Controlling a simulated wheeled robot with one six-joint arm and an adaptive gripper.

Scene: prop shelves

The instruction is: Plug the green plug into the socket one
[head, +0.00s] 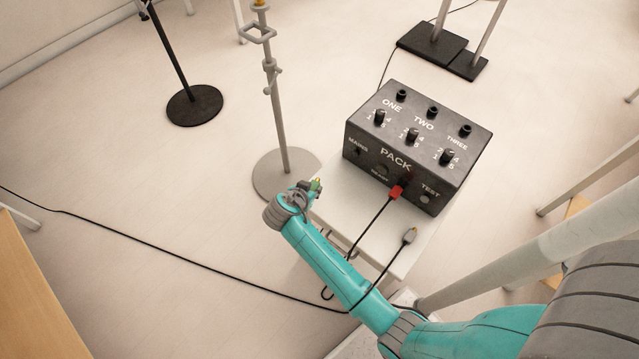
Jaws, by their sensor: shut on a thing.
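The dark pack box (440,165) stands on a small white table. Black round sockets line the back of its top. Socket one (401,96), near the label ONE, is the leftmost of these and looks empty. The green plug (316,185) shows as a small green and yellowish piece at my gripper. My gripper (308,189) is shut on it, left of the box, near the table's left corner and apart from socket one. The fingers are small here and partly hidden by the wrist, so the plug's exact tilt cannot be told.
A red plug (397,191) with a black cable is at the box's front. A grey plug (410,235) with a cable is on the white table (375,240). A grey pole stand (285,172) rises just behind my gripper. A black-based stand (194,105) is farther left.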

